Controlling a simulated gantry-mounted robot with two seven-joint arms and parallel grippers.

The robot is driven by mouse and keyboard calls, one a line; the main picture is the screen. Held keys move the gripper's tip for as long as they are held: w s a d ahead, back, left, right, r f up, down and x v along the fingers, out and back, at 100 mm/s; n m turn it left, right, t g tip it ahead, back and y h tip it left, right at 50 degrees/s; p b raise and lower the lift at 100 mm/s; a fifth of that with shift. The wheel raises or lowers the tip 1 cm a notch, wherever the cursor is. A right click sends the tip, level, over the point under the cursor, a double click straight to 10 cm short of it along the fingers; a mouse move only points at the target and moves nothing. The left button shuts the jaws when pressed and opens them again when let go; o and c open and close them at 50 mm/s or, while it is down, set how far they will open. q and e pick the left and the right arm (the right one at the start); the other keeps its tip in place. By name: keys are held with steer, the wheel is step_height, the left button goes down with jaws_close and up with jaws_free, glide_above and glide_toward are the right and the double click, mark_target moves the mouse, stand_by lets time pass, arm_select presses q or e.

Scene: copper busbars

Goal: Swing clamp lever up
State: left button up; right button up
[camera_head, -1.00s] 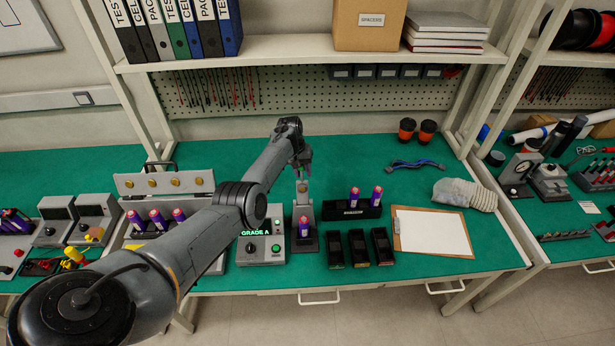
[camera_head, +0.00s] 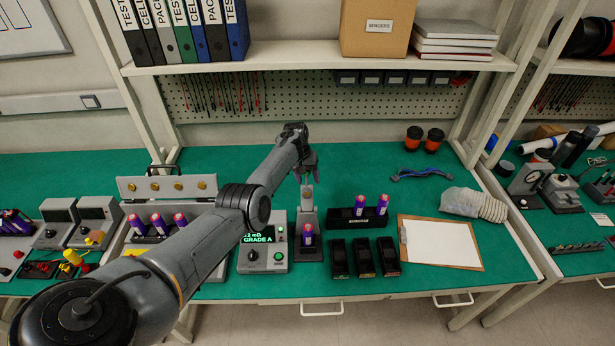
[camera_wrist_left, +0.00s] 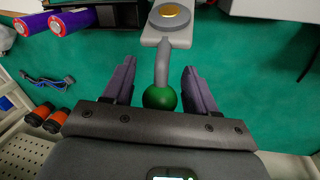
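The clamp (camera_head: 308,215) is a narrow grey fixture on the bench, with a purple cell (camera_head: 308,236) standing at its base. Its arm stands up. In the left wrist view the clamp lever (camera_wrist_left: 162,62) is a grey rod ending in a green ball knob (camera_wrist_left: 160,97), beside a gold contact disc (camera_wrist_left: 171,13). My left gripper (camera_head: 306,172) is above the clamp. In the left wrist view its two dark fingers (camera_wrist_left: 159,88) are open on either side of the lever and knob, with gaps visible on both sides. My right gripper is in neither view.
A tester (camera_head: 263,257) with a lit "GRADE A" display stands left of the clamp. A black rack (camera_head: 340,221) with two cells and several empty black bins (camera_head: 364,257) are to its right. A clipboard (camera_head: 440,243) lies farther right. Green bench is clear behind.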

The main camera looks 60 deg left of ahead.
arm_select(q)
steer(key=shift+a+r, duration=0.1)
steer(key=shift+r, duration=0.15)
steer(key=shift+r, duration=0.3)
steer(key=r, duration=0.2)
steer(key=s+r+p, duration=0.1)
steer(key=r, duration=0.2)
steer(key=a+r+p, duration=0.1)
steer(key=r, duration=0.2)
steer(key=shift+s+r, duration=0.35)
steer(key=shift+r, duration=0.55)
